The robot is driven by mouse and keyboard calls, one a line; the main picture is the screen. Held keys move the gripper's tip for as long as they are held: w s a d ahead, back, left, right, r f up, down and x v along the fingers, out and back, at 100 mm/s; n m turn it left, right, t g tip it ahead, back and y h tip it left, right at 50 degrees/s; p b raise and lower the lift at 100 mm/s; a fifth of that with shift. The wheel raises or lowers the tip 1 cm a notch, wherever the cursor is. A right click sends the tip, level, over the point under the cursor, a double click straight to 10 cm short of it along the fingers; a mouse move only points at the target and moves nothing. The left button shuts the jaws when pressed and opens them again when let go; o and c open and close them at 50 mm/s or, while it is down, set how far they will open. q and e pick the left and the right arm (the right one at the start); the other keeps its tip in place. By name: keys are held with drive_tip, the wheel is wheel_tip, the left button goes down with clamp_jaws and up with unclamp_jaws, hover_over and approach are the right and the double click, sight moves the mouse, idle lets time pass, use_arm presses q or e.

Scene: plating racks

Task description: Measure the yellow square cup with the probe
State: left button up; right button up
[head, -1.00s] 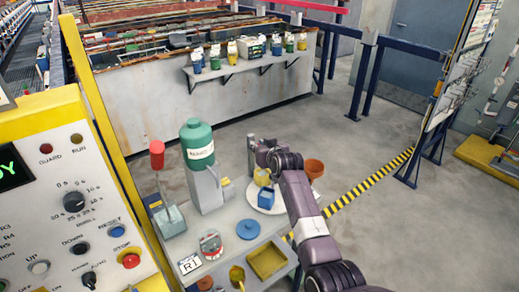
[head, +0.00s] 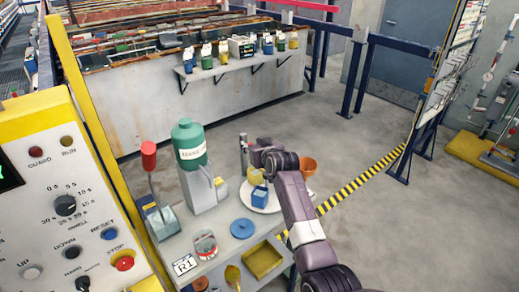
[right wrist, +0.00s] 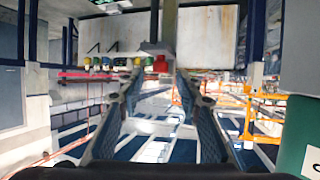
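A yellow cup (head: 256,176) stands on a white round plate (head: 273,202) on the bench in the head view, partly hidden behind a blue square cup (head: 259,196). My right gripper (head: 258,150) is just above and behind the yellow cup, beside a grey upright cylinder (head: 243,152). I cannot tell whether that cylinder is the probe. In the right wrist view the two fingers (right wrist: 158,85) stand apart with a gap between them, and nothing is clearly held. A grey post (right wrist: 168,22) shows beyond them. My left gripper is out of view.
An orange pot (head: 308,166) is right of the gripper. Open floor lies right.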

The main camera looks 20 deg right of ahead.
drive_tip(key=v, duration=1)
drive_tip(key=shift+s, duration=0.15)
drive_tip(key=shift+r, duration=0.15)
